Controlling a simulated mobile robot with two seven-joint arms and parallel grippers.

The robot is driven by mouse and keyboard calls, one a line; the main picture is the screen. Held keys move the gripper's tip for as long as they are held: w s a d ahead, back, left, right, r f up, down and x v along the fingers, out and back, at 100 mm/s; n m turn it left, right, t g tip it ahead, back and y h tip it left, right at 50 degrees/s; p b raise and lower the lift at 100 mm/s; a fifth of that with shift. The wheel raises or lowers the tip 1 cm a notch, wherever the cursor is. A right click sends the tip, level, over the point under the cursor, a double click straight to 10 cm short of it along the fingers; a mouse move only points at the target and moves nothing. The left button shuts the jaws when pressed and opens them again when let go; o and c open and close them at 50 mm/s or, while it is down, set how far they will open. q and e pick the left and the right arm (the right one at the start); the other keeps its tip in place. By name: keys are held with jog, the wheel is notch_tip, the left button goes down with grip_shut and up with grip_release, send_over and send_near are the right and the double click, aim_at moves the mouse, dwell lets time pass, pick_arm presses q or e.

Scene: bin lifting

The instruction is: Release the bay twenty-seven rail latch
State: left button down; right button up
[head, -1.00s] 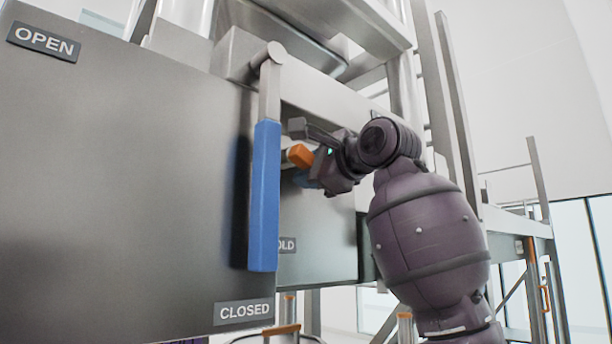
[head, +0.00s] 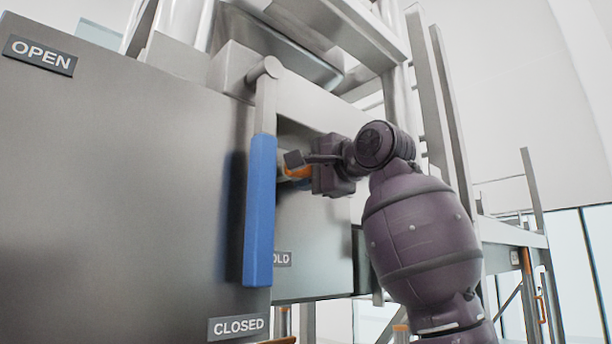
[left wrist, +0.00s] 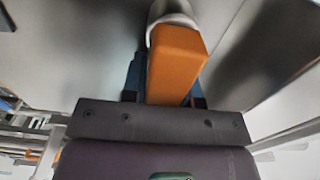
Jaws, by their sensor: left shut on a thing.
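The orange latch grip (head: 298,172) sticks out on the right, behind the blue lever, and is partly hidden by my gripper in the head view. My left gripper (head: 295,164) is shut on it. In the left wrist view the orange grip (left wrist: 176,62) lies between the fingers of my left gripper (left wrist: 168,85), on a pale rounded stem. The lever with the blue handle (head: 260,210) hangs almost straight down from its pivot, its lower end just above the CLOSED label (head: 238,326). My right gripper is not in view.
A large grey panel (head: 110,190) fills the left, with an OPEN label (head: 40,55) at its upper left. A partly hidden label ending in OLD (head: 282,259) sits right of the blue handle. Metal posts and rails (head: 440,130) stand at the right.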

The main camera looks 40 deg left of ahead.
pick_arm(q)
jog(key=c, duration=0.9)
grip_release()
jog(key=d, duration=0.7)
jog(key=s+d+b, duration=0.1)
jog(key=d, duration=0.2)
jog(key=shift+d, duration=0.4)
